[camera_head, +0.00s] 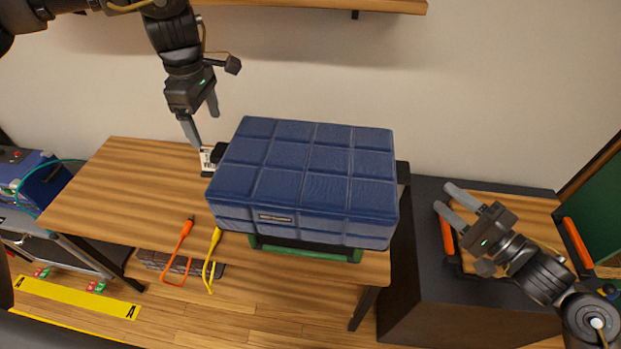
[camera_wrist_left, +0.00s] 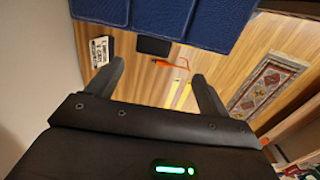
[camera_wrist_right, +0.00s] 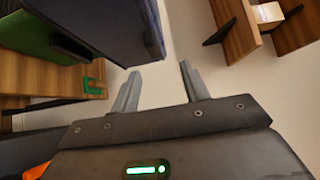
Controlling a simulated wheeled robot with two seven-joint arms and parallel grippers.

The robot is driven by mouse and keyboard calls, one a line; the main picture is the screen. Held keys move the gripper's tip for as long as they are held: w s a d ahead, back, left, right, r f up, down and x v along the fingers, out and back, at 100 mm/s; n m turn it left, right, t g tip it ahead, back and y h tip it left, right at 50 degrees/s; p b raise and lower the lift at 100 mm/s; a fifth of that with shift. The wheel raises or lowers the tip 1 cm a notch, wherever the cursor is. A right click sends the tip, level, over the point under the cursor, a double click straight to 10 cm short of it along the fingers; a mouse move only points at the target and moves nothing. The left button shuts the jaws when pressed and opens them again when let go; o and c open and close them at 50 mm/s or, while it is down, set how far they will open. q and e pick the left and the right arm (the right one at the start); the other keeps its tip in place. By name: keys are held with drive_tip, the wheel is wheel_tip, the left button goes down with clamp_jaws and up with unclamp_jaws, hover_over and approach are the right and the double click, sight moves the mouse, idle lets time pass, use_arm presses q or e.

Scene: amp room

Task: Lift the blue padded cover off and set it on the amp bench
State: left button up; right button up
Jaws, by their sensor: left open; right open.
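The blue padded cover (camera_head: 305,172) is a quilted box shape sitting over something on the wooden bench (camera_head: 110,190). Green and dark parts show beneath its front edge. My left gripper (camera_head: 203,124) is open and empty, above the bench, left of the cover's back left corner. The cover (camera_wrist_left: 190,20) fills the top of the left wrist view, apart from the fingers. My right gripper (camera_head: 447,203) is open and empty, to the right of the cover and above a dark cabinet. The cover's side (camera_wrist_right: 115,25) shows at upper left in the right wrist view.
A small white label card (camera_head: 207,160) stands beside the cover's left side. Orange and yellow cables (camera_head: 214,250) hang over the bench's front edge. The dark cabinet (camera_head: 425,290) has a wooden top with orange handles. A shelf (camera_head: 300,4) is on the wall above. The bench's left part is clear.

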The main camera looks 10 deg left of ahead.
sight(218, 149)
use_arm(q)
drive_tip(key=shift+w+f, duration=0.85)
drive_tip(key=shift+w, duration=0.15)
drive_tip(key=shift+s+d+r, duration=0.1)
drive_tip(key=shift+s+r, duration=0.1)
drive_tip(key=shift+s, duration=0.3)
drive_tip(key=f, duration=1.1)
drive_tip(key=shift+w, duration=0.2)
use_arm(e)
drive_tip(key=x, duration=0.4)
drive_tip(key=f+x, duration=0.1)
drive_tip(key=x, duration=0.6)
drive_tip(key=shift+w+d+f, duration=0.1)
drive_tip(key=shift+w+f, duration=0.05)
drive_tip(key=shift+w, duration=0.35)
use_arm(q)
drive_tip(key=shift+r, duration=0.1)
drive_tip(key=c, duration=0.9)
use_arm(e)
drive_tip(key=c, duration=0.9)
use_arm(q)
clamp_jaws()
use_arm(e)
clamp_jaws()
